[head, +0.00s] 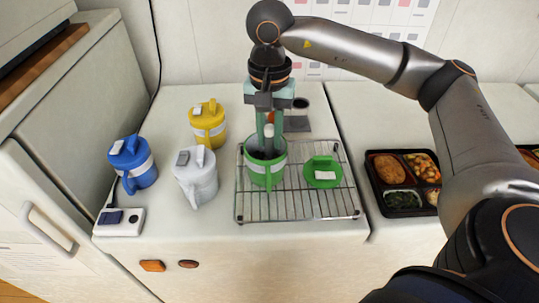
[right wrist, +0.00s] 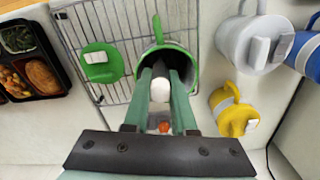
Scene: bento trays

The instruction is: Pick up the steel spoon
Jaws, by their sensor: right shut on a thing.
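A green canister (head: 266,176) stands open on a wire rack (head: 300,205). It also shows in the right wrist view (right wrist: 184,52). My right gripper (head: 269,146) points straight down, its fingers at and inside the canister's mouth. A pale rounded piece (head: 268,130) sits between the fingers; it appears to be the end of the steel spoon and also shows in the right wrist view (right wrist: 160,90). My gripper is shut on it. The rest of the spoon is hidden in the canister. My left gripper is not in view.
A green lid (head: 323,172) lies on the rack right of the canister. Yellow (head: 208,124), white (head: 197,178) and blue (head: 134,164) lidded canisters stand to the left. A black food tray (head: 405,180) lies to the right. A grey block (head: 297,124) stands behind the rack.

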